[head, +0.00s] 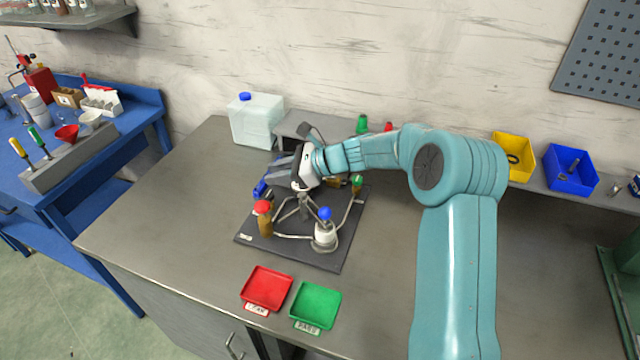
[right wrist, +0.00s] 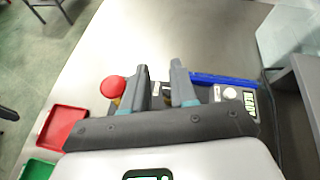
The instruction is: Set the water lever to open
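A dark board (head: 292,250) on the bench carries pipes and several fittings. A blue bar, which looks like the water lever (head: 261,188), is at the board's back left, partly covered by my right gripper (head: 281,172). In the right wrist view the blue lever (right wrist: 222,79) lies just right of the fingers, beside a box with a round white knob (right wrist: 231,93). My right gripper (right wrist: 162,88) has its fingers apart, with the lever outside the gap; contact cannot be told. The lever's setting cannot be read. My left gripper is not in view.
A red-capped fitting (head: 263,208) and a blue-capped white one (head: 325,230) stand on the board near the gripper. A clear jug (head: 257,120) stands behind. Red (head: 267,288) and green (head: 315,305) trays lie in front. The bench's left side is clear.

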